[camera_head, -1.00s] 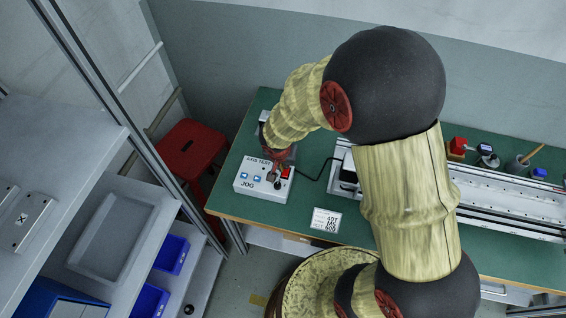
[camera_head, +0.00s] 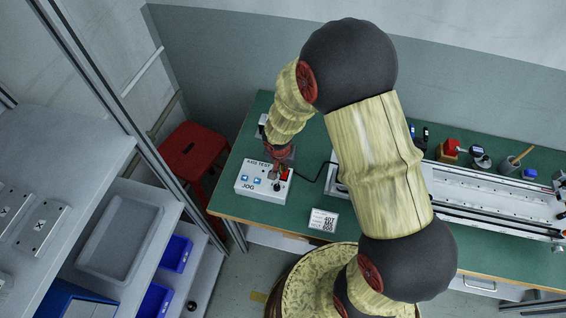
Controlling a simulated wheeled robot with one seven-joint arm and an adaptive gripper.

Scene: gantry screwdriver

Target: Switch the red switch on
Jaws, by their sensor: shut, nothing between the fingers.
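The control box (camera_head: 250,191), light grey and marked AXIS TEST and JOG, sits on the left part of the green table. The red switch (camera_head: 286,174) is on its right side, near the top edge. Two blue buttons (camera_head: 251,179) and a dark joystick (camera_head: 276,186) are also on the box. My gripper (camera_head: 277,170) is shut and empty, pointing down over the box just left of the red switch. Whether it touches the switch, and which way the switch is tipped, cannot be told at this size.
A red stool (camera_head: 190,150) and grey shelves (camera_head: 70,160) stand to the left. The table's front left is clear.

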